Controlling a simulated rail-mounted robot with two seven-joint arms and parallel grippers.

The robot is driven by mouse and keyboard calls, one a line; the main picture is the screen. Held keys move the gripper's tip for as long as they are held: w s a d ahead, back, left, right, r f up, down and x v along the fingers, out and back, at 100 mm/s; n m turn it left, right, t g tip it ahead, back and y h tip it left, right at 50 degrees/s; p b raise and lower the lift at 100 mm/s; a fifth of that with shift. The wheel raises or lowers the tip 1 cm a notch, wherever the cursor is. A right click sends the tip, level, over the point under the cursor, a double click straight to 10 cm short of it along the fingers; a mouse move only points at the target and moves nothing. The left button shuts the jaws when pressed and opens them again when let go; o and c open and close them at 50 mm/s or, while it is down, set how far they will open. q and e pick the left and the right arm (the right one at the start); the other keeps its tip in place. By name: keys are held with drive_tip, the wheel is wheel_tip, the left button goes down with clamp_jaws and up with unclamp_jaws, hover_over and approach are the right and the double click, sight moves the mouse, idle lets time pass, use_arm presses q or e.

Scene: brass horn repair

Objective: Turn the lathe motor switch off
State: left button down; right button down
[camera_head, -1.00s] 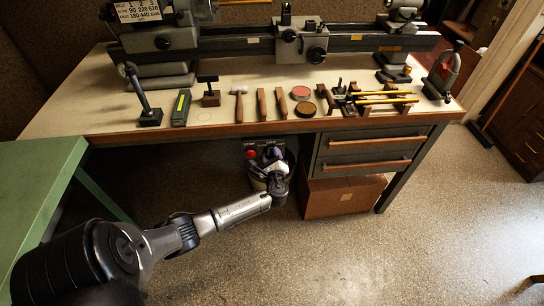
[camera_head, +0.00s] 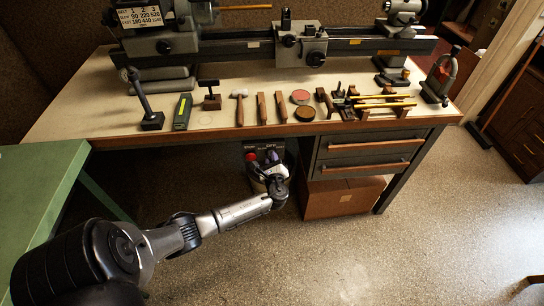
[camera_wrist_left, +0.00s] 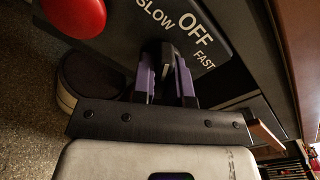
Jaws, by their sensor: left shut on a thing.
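The lathe motor switch is a dark box under the bench front, with a red button (camera_head: 251,157) in the head view. In the left wrist view its dark panel (camera_wrist_left: 118,38) carries the words SLOW, OFF and FAST, and the big red button (camera_wrist_left: 75,14) is at the upper left. My left gripper (camera_head: 266,160) is at this panel. In the wrist view its two purple fingers (camera_wrist_left: 166,78) are shut on the dark switch knob (camera_wrist_left: 166,62), one on each side. The fingers partly hide the knob, so I cannot tell which word it points at. My right gripper is not in view.
The wooden bench top (camera_head: 75,118) above holds the lathe (camera_head: 345,45) and several hand tools along its front edge. Drawers (camera_head: 365,150) and a cardboard box (camera_head: 343,196) are right of the switch. A green table (camera_head: 35,185) stands at the left. The floor in front is clear.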

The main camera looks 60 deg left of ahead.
use_arm(q)
drive_tip(key=m+p, duration=0.3)
drive_tip(key=p, duration=0.1)
drive_tip(key=shift+r+m, duration=0.2)
drive_tip(key=shift+m, duration=0.2)
drive_tip(key=shift+f+m+p, duration=0.15)
drive_tip(key=shift+m+p, duration=0.85)
drive_tip(key=shift+m, duration=0.2)
drive_tip(key=c, duration=1.1)
unclamp_jaws()
drive_tip(key=shift+s+d, duration=0.1)
drive_tip(key=p+v, duration=0.3)
drive_tip(key=v, duration=1)
drive_tip(key=shift+s+d, duration=0.15)
drive_tip(key=shift+d, duration=0.1)
